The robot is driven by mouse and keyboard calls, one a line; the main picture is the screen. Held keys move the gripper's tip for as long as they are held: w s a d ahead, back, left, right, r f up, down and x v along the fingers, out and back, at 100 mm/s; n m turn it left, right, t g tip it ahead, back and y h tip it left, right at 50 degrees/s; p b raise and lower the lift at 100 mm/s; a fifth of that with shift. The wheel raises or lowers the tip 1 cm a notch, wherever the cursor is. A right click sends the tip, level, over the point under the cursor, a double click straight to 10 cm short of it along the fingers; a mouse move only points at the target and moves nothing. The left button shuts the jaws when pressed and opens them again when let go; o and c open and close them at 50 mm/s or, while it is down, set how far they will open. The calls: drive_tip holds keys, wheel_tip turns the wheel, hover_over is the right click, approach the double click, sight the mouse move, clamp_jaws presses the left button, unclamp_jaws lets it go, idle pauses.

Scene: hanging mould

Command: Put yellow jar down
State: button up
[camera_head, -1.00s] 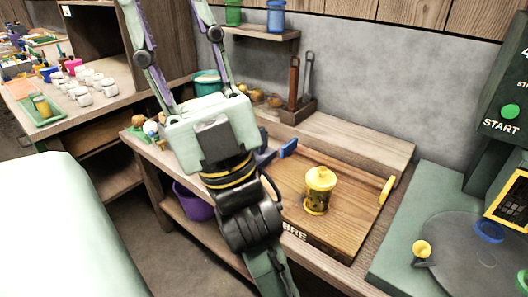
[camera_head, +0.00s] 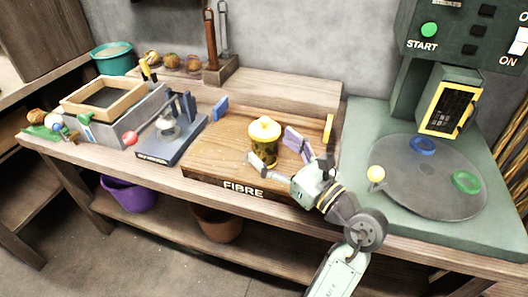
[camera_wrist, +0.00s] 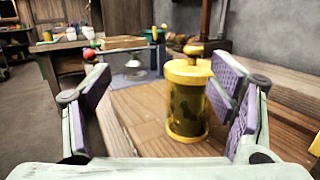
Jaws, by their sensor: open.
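The yellow jar (camera_head: 264,147), with a yellow lid and dark contents behind clear sides, stands upright on the wooden board marked FIBRE (camera_head: 215,158). My gripper (camera_head: 279,157) is open at the near right side of the jar, its fingers pointing toward it. In the wrist view the jar (camera_wrist: 187,105) stands ahead in the gap of my gripper (camera_wrist: 165,95), much closer to the right finger than to the left. The right finger pads slightly overlap the jar's edge in that view; I cannot tell whether they touch it.
Left of the board is a grey stand (camera_head: 172,137) with a clear dome, then a wood-framed box (camera_head: 104,98). On the right is a green machine with a round plate (camera_head: 424,177). Wooden tool holder (camera_head: 220,70) stands behind.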

sight(273, 146)
drive_tip(key=d+f+h, duration=0.2)
drive_tip(key=d+f+m, duration=0.1)
drive_tip(key=f, duration=0.1)
drive_tip(key=shift+w+d+h, duration=0.25)
drive_tip(key=shift+d+h, duration=0.15)
drive_tip(key=p+x, duration=0.1)
drive_tip(key=x, duration=0.3)
drive_tip(key=shift+w+a+f, duration=0.15)
drive_tip(key=shift+w, duration=0.2)
drive_tip(key=p+x, duration=0.1)
drive_tip(key=x, duration=0.3)
drive_tip(key=shift+w+a, duration=0.25)
drive_tip(key=shift+a, duration=0.1)
drive_tip(key=shift+w+a, duration=0.25)
drive_tip(key=shift+w, duration=0.15)
drive_tip(key=shift+p, duration=0.3)
drive_tip(key=c, duration=1.7)
drive_tip(key=shift+r, duration=0.25)
